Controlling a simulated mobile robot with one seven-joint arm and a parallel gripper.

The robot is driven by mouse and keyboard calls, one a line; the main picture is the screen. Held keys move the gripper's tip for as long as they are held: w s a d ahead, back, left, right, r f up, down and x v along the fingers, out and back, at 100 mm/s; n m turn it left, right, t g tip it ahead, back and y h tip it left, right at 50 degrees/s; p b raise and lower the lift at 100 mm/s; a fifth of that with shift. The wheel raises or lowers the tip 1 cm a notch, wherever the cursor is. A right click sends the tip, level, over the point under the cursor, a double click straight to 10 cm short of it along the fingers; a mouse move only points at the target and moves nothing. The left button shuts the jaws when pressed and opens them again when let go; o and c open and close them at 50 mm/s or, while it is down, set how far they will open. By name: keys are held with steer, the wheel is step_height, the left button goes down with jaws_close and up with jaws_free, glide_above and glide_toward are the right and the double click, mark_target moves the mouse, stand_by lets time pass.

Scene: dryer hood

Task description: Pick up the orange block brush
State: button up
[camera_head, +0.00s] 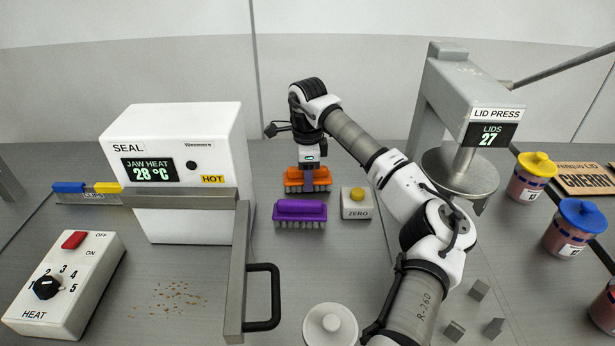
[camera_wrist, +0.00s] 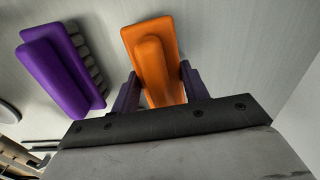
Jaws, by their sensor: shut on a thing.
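The orange block brush (camera_head: 293,180) is on the grey table near the middle of the head view, beyond a purple block brush (camera_head: 300,213). My gripper (camera_head: 308,178) points down over the orange brush, with its fingers around the brush's raised grip. In the wrist view the orange brush (camera_wrist: 155,62) lies between the two purple fingers (camera_wrist: 160,90), which are shut on it. The purple brush (camera_wrist: 63,68) is to its left, apart from it. I cannot tell whether the orange brush touches the table.
The white SEAL machine (camera_head: 190,200) with its grey bar frame stands to the left. A white ZERO box (camera_head: 356,204) is close at right. The lid press (camera_head: 450,120) and several lidded jars (camera_head: 531,178) stand farther right. A white round-knobbed disc (camera_head: 330,326) is in front.

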step_height(320, 180, up, 28)
steer(key=shift+f, duration=0.25)
steer(key=o, duration=0.4)
steer(key=shift+c, duration=1.3)
